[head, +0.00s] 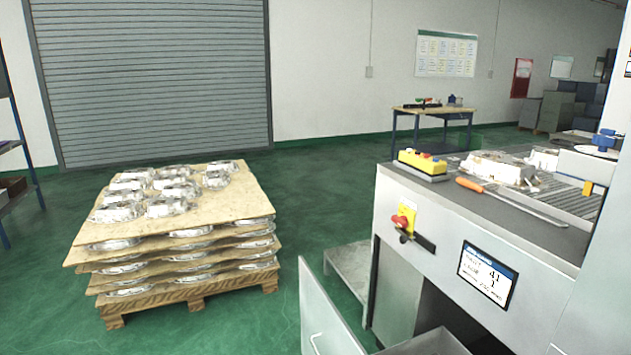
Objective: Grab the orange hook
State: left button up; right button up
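A long hook with an orange handle (469,184) lies on the dark top of the grey machine bench at the right. Its thin metal rod (525,208) runs from the handle toward the lower right along the bench's front edge. The handle points to the left, close to the yellow button box. Neither of my grippers shows in the head view.
The machine bench (455,225) carries a yellow button box (422,162) and metal castings (500,168) behind the hook. A red switch (402,221) sticks out of its front, above an open drawer (430,343). A pallet stack (170,262) with castings stands left; green floor lies between.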

aim_at(464, 183)
jog(key=i+j+u, duration=0.2)
jog(key=i+j, duration=0.15)
jog(key=i+j+u, duration=0.2)
jog(key=i, duration=0.3)
jog(key=i+j+u, duration=0.15)
jog(key=i, duration=0.3)
jog(key=i+j+u, duration=0.2)
jog(key=i, duration=0.25)
jog(key=i+z, duration=0.25)
jog(key=i, duration=0.3)
jog(key=i+j+z, duration=0.2)
jog(key=i, duration=0.35)
jog(key=i+j+z, duration=0.25)
jog(key=i, duration=0.3)
jog(key=i+l+z, duration=0.1)
jog(key=i+z, duration=0.15)
jog(key=z, duration=0.2)
jog(key=i+z, duration=0.3)
jog(key=z, duration=0.15)
jog(key=i+j+z, duration=0.15)
jog(key=z, duration=0.3)
jog(key=i+j+z, duration=0.1)
jog(key=i+z, duration=0.25)
jog(key=z, duration=0.15)
jog(key=i+j+z, duration=0.2)
jog(key=z, duration=0.25)
jog(key=i+j+z, duration=0.3)
jog(key=z, duration=0.2)
jog(key=i+j, duration=0.15)
